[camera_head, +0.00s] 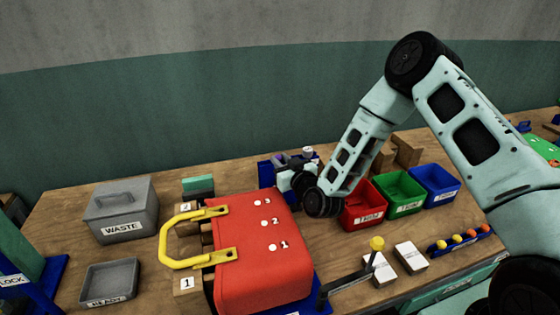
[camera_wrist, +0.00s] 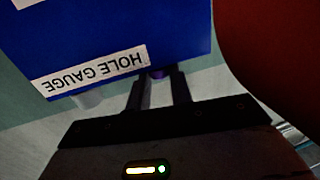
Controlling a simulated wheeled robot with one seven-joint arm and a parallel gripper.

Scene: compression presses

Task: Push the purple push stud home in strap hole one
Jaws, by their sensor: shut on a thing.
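In the wrist view my gripper (camera_wrist: 160,84) is shut on a small purple piece, the purple push stud (camera_wrist: 158,73), mostly hidden between the fingertips and the blue block. The stud is right by the lower edge of the block labelled HOLE GAUGE (camera_wrist: 150,30); I cannot tell whether it touches.
A grey WASTE box (camera_head: 123,212) and a shallow grey tray (camera_head: 109,283) stand at the left. Red, green (camera_head: 398,192) and blue bins are right of my gripper. A yellow-knobbed lever (camera_head: 350,277) and white boxes (camera_head: 411,257) stand at front right. A red surface (camera_wrist: 275,45) fills the wrist view's right.

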